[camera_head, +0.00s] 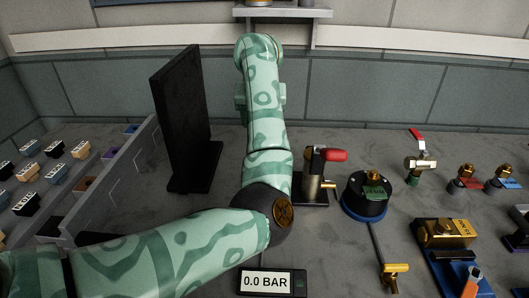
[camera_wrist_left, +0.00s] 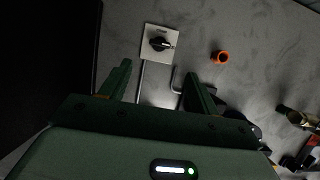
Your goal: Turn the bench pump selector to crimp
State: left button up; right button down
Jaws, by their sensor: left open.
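A pale square plate (camera_wrist_left: 151,54) with a black rotary knob (camera_wrist_left: 160,44) lies on the grey bench in the left wrist view; it looks like the selector. The knob's light mark points right. Lettering on the plate is too small to read. My left gripper (camera_wrist_left: 160,84) is open and empty, its two fingers apart. The plate appears just beyond the fingertips, with no contact visible. In the head view my left arm reaches over the bench, and I see neither its fingers nor the plate there. My right gripper is in neither view.
A black upright panel (camera_head: 182,120) stands left of my arm. Right of it are a brass valve with red handle (camera_head: 325,158), a black round device (camera_head: 367,196) and other fittings. A display (camera_head: 268,282) reads 0.0 BAR. An orange ring (camera_wrist_left: 220,57) lies right of the plate.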

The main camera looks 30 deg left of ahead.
pick_arm(q)
jog(key=b+x, duration=0.5)
jog(key=x, duration=0.7)
jog(key=shift+f+b, duration=0.15)
jog(key=shift+b, duration=0.15)
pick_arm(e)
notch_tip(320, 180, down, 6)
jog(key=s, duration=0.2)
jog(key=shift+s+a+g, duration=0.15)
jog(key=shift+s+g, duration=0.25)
pick_arm(q)
jog(key=shift+c, duration=0.3)
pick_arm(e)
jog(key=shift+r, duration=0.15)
pick_arm(q)
jog(key=c, duration=0.9)
